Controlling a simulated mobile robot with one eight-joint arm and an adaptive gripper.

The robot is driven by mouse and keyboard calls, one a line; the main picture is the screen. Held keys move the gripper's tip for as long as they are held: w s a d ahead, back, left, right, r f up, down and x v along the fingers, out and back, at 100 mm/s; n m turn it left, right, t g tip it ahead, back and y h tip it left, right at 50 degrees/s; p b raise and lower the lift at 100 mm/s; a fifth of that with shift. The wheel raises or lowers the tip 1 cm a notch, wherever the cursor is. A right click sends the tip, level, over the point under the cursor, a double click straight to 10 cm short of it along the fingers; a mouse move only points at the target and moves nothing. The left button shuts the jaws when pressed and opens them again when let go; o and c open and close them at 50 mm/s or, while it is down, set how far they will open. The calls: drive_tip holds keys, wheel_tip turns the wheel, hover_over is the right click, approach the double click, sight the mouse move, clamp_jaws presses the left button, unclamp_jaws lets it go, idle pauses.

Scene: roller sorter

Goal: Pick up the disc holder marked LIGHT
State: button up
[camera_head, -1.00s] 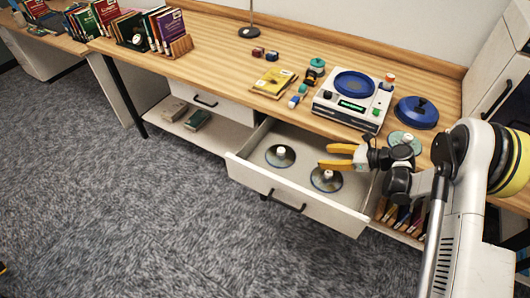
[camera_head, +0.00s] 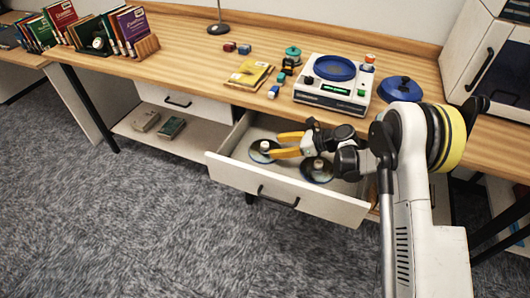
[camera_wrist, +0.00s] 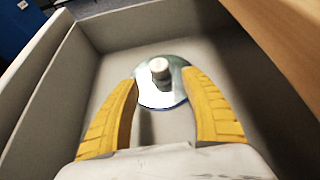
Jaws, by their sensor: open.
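Two disc holders, each a shiny disc with a white peg, stand in the open drawer (camera_head: 335,202). The left disc holder (camera_head: 262,155) is just beyond the yellow fingertips of my gripper (camera_head: 278,144). The right disc holder (camera_head: 322,177) stands under my wrist and is partly covered by it. In the wrist view, one disc holder (camera_wrist: 160,98) with its white peg (camera_wrist: 159,69) shows ahead, between the spread fingers of my gripper (camera_wrist: 163,85). My gripper is open and empty. No LIGHT marking is readable in either view.
The drawer's walls (camera_wrist: 262,68) rise around the fingers on both sides. On the desk above stand a white device with a blue plate (camera_head: 334,84), a blue lid (camera_head: 401,89), a yellow book (camera_head: 250,74) and small coloured items. Books (camera_head: 130,25) stand at the far left.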

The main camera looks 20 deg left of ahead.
sight(267, 145)
drive_tip(key=x, duration=0.1)
drive_tip(key=b+x, duration=0.1)
drive_tip(key=x, duration=0.1)
drive_tip(key=r+b+x, duration=0.1)
drive_tip(key=x, duration=0.1)
drive_tip(key=shift+a, duration=0.35)
clamp_jaws()
